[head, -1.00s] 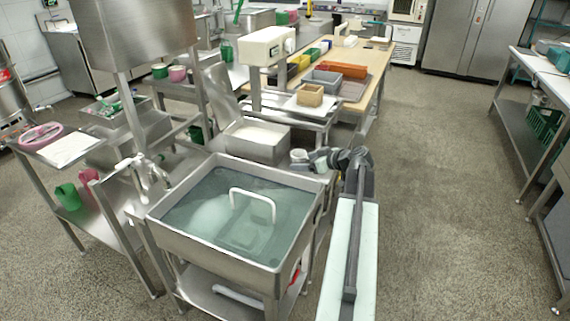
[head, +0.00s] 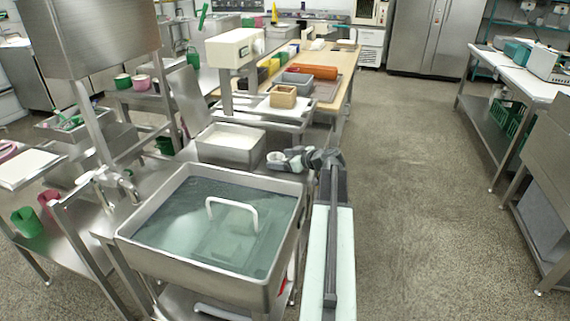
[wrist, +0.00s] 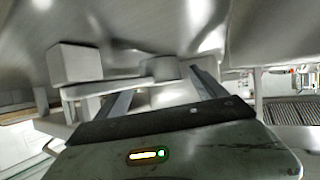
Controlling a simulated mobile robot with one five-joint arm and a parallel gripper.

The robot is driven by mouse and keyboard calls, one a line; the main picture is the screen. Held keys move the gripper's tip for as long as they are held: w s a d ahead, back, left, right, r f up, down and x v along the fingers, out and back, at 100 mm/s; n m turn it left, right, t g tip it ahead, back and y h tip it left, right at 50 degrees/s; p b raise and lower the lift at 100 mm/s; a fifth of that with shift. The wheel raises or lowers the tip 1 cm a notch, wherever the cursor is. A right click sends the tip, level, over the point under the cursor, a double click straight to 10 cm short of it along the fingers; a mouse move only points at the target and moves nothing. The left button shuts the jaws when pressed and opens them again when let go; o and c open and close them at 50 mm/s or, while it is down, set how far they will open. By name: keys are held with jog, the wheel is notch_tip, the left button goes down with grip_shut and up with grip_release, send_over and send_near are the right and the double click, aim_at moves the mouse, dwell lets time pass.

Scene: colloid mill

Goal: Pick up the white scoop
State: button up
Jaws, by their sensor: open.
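A small white cup-like thing (head: 274,159), which looks like the scoop, shows just right of the steel tray and at the tip of my gripper (head: 286,158). I cannot make out a scoop handle in the head view. In the wrist view my gripper (wrist: 160,92) has its two fingers apart, with a pale grey round piece (wrist: 166,69) showing between or beyond them. A bar and a boxy pale block (wrist: 75,63) lie to its left. I cannot tell whether these belong to the scoop, or whether the fingers touch anything.
A steel sink of water (head: 292,213) with a white loop handle (head: 232,205) stands in front. A steel tray of white contents (head: 250,158) is behind it. A wooden table (head: 343,75) with coloured boxes lies beyond. The floor (head: 410,190) at right is clear.

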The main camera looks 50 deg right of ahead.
jog(key=x, duration=0.2)
jog(key=shift+w+f, duration=0.2)
jog(key=shift+r, duration=0.1)
jog(key=c, duration=1.4)
jog(key=shift+c, duration=0.2)
jog(key=shift+r, duration=0.1)
notch_tip(320, 180, up, 10)
jog(key=p, duration=0.9)
jog(key=shift+p, duration=0.35)
